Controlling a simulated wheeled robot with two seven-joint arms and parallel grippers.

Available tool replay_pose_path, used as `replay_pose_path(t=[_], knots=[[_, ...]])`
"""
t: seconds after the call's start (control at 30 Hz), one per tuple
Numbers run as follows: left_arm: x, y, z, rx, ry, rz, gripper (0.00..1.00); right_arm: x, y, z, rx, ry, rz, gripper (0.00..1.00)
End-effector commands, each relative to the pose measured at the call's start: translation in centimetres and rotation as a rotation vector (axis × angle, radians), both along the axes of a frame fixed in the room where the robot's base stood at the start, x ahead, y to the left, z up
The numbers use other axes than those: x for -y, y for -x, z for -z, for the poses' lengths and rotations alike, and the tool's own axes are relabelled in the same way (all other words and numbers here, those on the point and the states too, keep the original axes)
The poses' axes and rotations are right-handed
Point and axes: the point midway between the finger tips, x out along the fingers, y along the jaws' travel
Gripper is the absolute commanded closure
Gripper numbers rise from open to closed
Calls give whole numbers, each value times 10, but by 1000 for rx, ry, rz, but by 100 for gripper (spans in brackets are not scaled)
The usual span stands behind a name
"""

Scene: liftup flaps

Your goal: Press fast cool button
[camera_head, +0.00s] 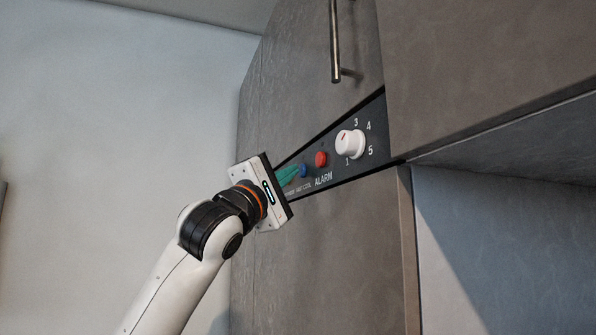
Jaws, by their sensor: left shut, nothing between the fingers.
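The black control panel (373,123) runs across the grey fridge front. On it are a blue button (304,171), a red button (321,159) and a white dial (350,144) with numbers around it. "ALARM" is printed under the buttons, with smaller lettering to its left that seems to read fast cool. My left gripper (292,174) is shut and empty. Its green fingertips are at the panel, just left of the blue button. I cannot tell whether they touch it. The gripper body hides the panel's left end. My right gripper is not in view.
A metal bar handle (335,45) sticks out from the upper door, above the panel. Grey cabinets (490,70) stand out at the right, with a recess below them. A plain pale wall (110,120) fills the left, with free room before it.

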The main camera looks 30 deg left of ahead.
Motion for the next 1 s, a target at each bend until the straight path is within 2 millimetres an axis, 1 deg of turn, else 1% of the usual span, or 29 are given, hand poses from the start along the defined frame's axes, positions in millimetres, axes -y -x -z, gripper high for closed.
replay_pose_path(t=[0.37, 0.7, 1.0], knots=[[1, -1, 0, 0, 1, -1, 100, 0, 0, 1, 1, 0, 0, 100], [-8, 9, 1, 0, 1, 1, 100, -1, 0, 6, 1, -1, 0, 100], [-9, 11, 1, 0, 1, 0, 100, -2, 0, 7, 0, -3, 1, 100]])
